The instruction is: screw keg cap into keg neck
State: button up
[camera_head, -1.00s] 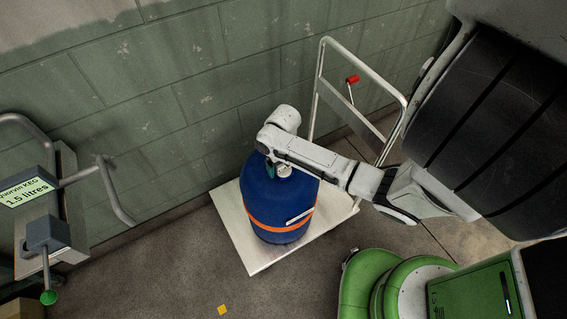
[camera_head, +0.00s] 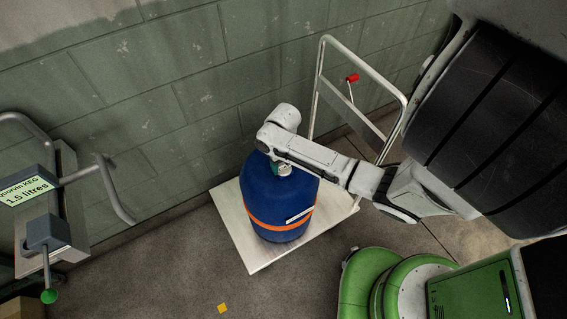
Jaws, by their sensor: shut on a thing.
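The keg (camera_head: 277,205) is blue with an orange band and stands upright on a flat white cart bed. My gripper (camera_head: 278,172) is over the keg's top, under my arm's end. It is shut on a small greenish thing that I take to be the keg cap (camera_head: 273,168), at the keg neck (camera_head: 285,171). My wrist covers most of the cap and neck, so I cannot tell how deep the cap sits or whether it is straight.
A block wall (camera_head: 150,110) is at the back. A machine with a display (camera_head: 28,190) stands at left.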

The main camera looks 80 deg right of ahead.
jog(key=shift+c, duration=0.9)
jog(key=m+p, duration=0.1)
jog(key=m, duration=0.3)
jog(key=shift+m+p, duration=0.35)
jog(key=shift+m, duration=0.45)
jog(key=shift+m+p, duration=0.3)
jog(key=shift+m, duration=0.8)
jog(key=m, duration=0.3)
jog(key=m, duration=0.5)
jog(key=shift+s+m+p, duration=0.1)
jog(key=shift+m+p, duration=0.2)
jog(key=shift+p, duration=0.05)
